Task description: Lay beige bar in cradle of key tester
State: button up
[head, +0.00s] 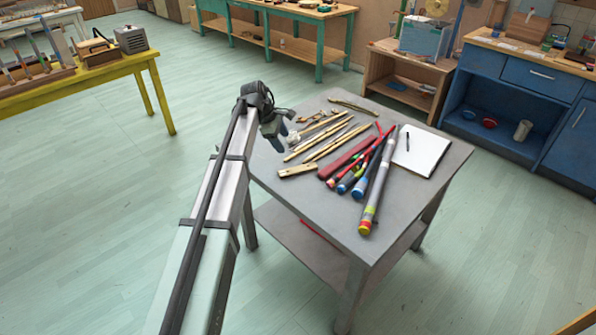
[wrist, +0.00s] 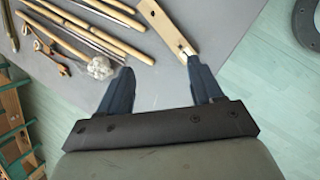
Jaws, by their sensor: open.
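The beige bar (head: 297,171) is a short, flat piece with a dark hole near each end. It lies on the grey table (head: 330,205), near its left edge. In the wrist view the bar (wrist: 165,27) lies slanted beyond my fingertips, its near end close to the right finger. My gripper (head: 277,134) is open and empty above the table's left side; its two fingers also show in the wrist view (wrist: 160,68). A wooden device (head: 100,52) beside a grey box stands on the yellow table at far left; I cannot tell for sure whether it is the key tester.
Several sticks (head: 322,133), a dark red bar (head: 347,158), coloured tubes (head: 377,185) and a white pad (head: 420,150) crowd the grey table. A pale, fluffy mallet head (wrist: 101,67) lies near my left finger. Open floor separates the grey table from the yellow table (head: 110,72).

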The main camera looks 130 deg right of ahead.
jog(key=n, duration=0.7)
send_over(297, 169)
jog(key=w, duration=0.2)
jog(key=f, duration=0.8)
jog(key=shift+w+d, duration=0.15)
jog(key=shift+d, duration=0.25)
jog(key=shift+x, duration=2.65)
jog(key=shift+w, duration=0.2)
grip_shut()
notch_tip(297, 169, up, 10)
